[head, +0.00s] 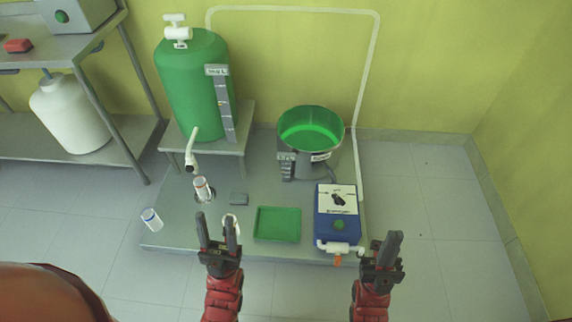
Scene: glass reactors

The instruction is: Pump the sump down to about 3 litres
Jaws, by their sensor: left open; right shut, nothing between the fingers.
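My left gripper (217,222) is open and empty, in front of the platform. My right gripper (388,245) is shut and empty, right of the blue box.
A large green tank (190,90) with a level scale (222,105) and spout stands on a stand. A white pipe (368,90) runs along the wall. A green tray (277,224), small vials (202,188) and a shelf (40,145) are around. Floor at right is clear.

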